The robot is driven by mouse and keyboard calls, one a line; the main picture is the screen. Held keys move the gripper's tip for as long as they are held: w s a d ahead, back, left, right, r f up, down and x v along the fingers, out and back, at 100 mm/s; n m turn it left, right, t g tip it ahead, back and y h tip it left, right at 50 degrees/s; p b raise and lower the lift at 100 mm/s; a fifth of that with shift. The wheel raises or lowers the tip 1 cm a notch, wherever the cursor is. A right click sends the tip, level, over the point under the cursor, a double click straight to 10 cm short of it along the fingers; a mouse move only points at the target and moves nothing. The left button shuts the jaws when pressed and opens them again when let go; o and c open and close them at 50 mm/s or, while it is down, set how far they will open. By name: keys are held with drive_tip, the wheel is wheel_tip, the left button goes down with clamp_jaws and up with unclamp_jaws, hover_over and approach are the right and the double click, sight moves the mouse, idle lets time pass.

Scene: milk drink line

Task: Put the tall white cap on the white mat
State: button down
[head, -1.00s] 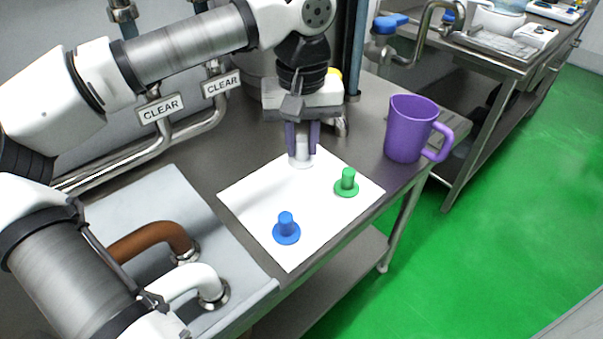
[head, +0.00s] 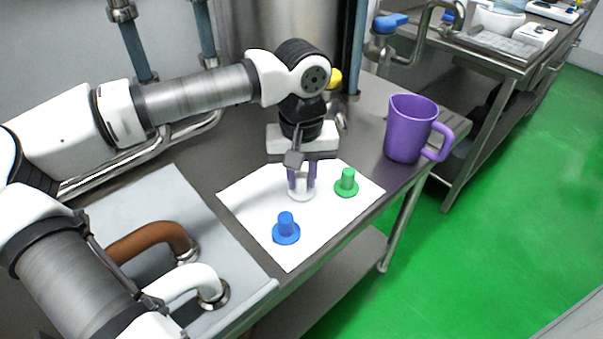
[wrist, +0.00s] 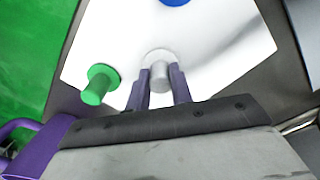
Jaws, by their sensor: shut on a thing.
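The tall white cap (head: 301,193) is between the purple fingers of my gripper (head: 302,182), which is shut on it. It is upright, flange down, over the back part of the white mat (head: 257,207). I cannot tell whether its flange touches the mat. In the wrist view the white cap (wrist: 160,72) shows between the fingertips (wrist: 161,85), with white mat (wrist: 215,60) around it. A green cap (head: 346,183) stands on the mat to the right. A blue cap (head: 286,229) stands near the mat's front.
A purple jug (head: 410,130) stands on the steel table right of the mat. A grey tray (head: 130,205) with a brown pipe (head: 150,240) and a white pipe (head: 190,285) lies to the left. The mat's middle is bare.

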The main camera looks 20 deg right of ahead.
sight(302, 175)
drive_tip(key=c, duration=1.2)
unclamp_jaws()
drive_tip(key=shift+c, duration=0.2)
wheel_tip(302, 175, up, 12)
drive_tip(key=shift+r, duration=0.1)
